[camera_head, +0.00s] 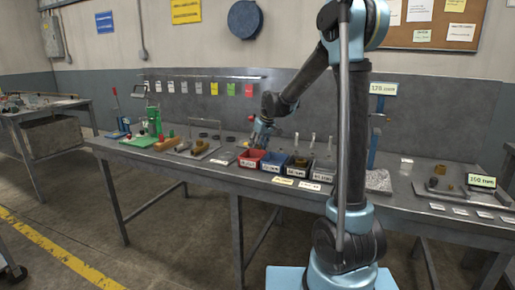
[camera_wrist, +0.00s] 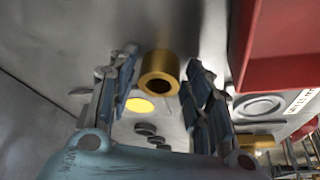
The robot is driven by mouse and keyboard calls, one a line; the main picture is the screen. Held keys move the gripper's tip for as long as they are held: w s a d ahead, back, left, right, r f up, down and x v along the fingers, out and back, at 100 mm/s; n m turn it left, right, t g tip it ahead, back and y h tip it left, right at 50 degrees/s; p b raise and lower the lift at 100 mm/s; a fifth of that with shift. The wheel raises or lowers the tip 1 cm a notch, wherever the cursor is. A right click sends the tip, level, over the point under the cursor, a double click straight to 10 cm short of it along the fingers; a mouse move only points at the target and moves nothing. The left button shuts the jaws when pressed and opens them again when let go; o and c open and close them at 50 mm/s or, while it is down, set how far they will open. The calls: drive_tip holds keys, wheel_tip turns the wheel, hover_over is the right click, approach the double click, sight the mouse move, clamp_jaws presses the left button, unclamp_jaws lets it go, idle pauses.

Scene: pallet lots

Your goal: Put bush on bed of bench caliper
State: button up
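A brass bush (camera_wrist: 159,72), a short ring with a dark bore, shows in the wrist view between the tips of my gripper's fingers. Small gaps show between it and both fingers, so it does not look gripped. My gripper (camera_head: 257,143) is open, low over the bench behind the red bin in the head view. The bush cannot be made out in the head view. A grey fixture with a brass-coloured part (camera_head: 198,147) stands left of my gripper; I cannot tell whether it is the bench caliper. The caliper bed is not clearly identifiable.
A red bin (camera_head: 250,159) stands close to my gripper, with blue (camera_head: 276,162) and dark bins to its right. In the wrist view a yellow disc (camera_wrist: 139,104) and several dark discs (camera_wrist: 146,129) lie near the fingers. A green device (camera_head: 154,122) stands further left.

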idle(0.3)
drive_tip(key=shift+o, duration=0.5)
drive_tip(key=v, duration=1.2)
wheel_tip(320, 180, up, 5)
drive_tip(key=d+n, duration=0.2)
drive_tip(key=shift+g+y, duration=0.3)
drive_tip(key=x, duration=1.2)
drive_tip(key=shift+s+d+f, duration=0.1)
drive_tip(key=shift+d, duration=0.05)
drive_tip(key=shift+x, duration=2.65)
drive_tip(key=c, duration=1.4)
drive_tip(key=shift+o, duration=0.2)
wheel_tip(320, 180, up, 10)
